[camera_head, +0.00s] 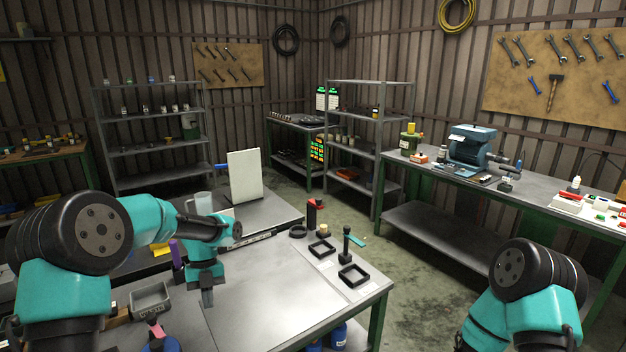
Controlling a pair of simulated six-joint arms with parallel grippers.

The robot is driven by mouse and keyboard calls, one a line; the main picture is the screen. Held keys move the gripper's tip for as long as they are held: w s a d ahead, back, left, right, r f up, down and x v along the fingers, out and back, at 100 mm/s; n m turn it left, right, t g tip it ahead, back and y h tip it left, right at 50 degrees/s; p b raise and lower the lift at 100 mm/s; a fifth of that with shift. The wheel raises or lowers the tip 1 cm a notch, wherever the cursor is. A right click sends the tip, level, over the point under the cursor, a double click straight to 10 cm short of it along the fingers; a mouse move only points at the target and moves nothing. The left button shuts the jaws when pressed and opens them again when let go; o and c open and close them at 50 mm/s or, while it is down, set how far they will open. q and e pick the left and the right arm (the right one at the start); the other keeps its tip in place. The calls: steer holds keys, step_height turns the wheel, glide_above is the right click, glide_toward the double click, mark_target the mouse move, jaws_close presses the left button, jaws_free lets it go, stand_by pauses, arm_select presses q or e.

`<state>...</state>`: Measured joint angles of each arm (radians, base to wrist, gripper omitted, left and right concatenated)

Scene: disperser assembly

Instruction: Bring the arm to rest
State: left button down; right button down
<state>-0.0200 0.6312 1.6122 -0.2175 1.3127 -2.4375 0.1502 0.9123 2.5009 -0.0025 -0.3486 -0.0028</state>
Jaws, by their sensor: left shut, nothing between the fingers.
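My left arm is teal and black and reaches in from the left over the metal workbench (270,310). Its gripper (207,298) points down above the left part of the bench, shut and empty. My right arm's rounded joint shows at the lower right; its gripper is outside the view. Two black square frames, a near one (354,275) and a far one (321,248), lie on the right part of the bench. A black upright part (346,243) stands between them. A black ring (297,231) lies farther left.
A grey bin (150,299) stands left of my left gripper. A white panel (244,176) stands upright at the back of the bench. A clear cup (203,203) is near my left forearm. The bench's front middle is bare.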

arm_select(q)
steer(key=s+d+f+n, duration=0.1)
steer(key=s+d+f, duration=0.1)
steer(key=d+f, duration=0.1)
steer(key=s+d+f+n, duration=0.2)
steer(key=s+d+f, duration=0.1)
steer(key=d, duration=0.2)
steer(key=s+d+f+n+g, duration=0.1)
steer(key=s+d+f+n, duration=0.1)
steer(key=d+f, duration=0.1)
steer(key=shift+s+d+y, duration=0.3)
steer(key=shift+d+y, duration=0.1)
steer(key=shift+d, duration=0.45)
steer(key=s+d+f+n+h, duration=0.2)
steer(key=s+d+f+n, duration=0.5)
steer(key=s+f+n, duration=0.35)
steer(key=s+a+f+n+t, duration=0.2)
steer(key=a+f+n+t, duration=0.1)
steer(key=a+n, duration=0.3)
steer(key=s+a+f+n+t+h, duration=0.1)
steer(key=s+a+f+n+t, duration=0.2)
steer(key=a+f+n, duration=0.3)
steer(key=n, duration=0.4)
steer(key=shift+f, duration=0.25)
steer(key=c, duration=1.8)
jaws_free()
steer(key=shift+s+n, duration=0.1)
steer(key=shift+n, duration=0.15)
